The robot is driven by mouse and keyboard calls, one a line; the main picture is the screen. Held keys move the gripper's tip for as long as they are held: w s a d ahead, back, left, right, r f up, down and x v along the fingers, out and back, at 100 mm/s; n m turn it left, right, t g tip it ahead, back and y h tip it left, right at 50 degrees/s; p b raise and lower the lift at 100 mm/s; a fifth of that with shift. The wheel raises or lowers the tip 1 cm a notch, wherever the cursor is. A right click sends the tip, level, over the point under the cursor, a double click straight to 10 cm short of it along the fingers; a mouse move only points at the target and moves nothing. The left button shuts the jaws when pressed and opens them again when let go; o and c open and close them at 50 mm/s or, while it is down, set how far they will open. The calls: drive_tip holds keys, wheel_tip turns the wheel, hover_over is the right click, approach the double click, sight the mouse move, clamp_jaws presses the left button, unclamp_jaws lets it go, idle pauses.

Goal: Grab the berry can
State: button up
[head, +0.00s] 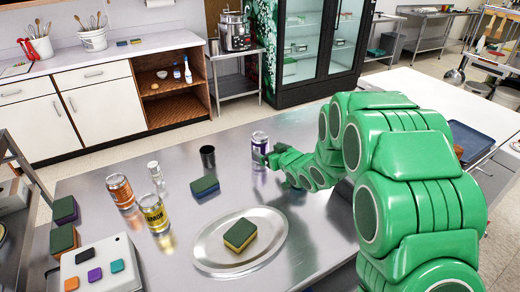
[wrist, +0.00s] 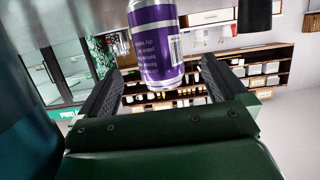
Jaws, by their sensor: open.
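The berry can, a purple and silver can (head: 259,146), stands upright near the far edge of the steel table. Its flavour name is not legible. In the wrist view the purple can (wrist: 157,45) shows large, with small print and a barcode, in the gap between the two fingers. My gripper (head: 268,160) is at the can's near right side in the head view. In the wrist view my gripper (wrist: 155,88) is open, with gaps between its fingers and the can. In the head view the fingertips are small and partly hidden by the wrist.
A dark cup (head: 208,157) stands left of the can. An oval tray (head: 209,252) holding another sponge (head: 240,234) lies in front.

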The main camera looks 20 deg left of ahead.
sight(260, 146)
drive_tip(key=shift+x, duration=3.75)
drive_tip(key=shift+d, duration=0.1)
drive_tip(key=shift+c, duration=0.4)
drive_tip(key=c, duration=1.4)
drive_tip(key=shift+o, duration=0.2)
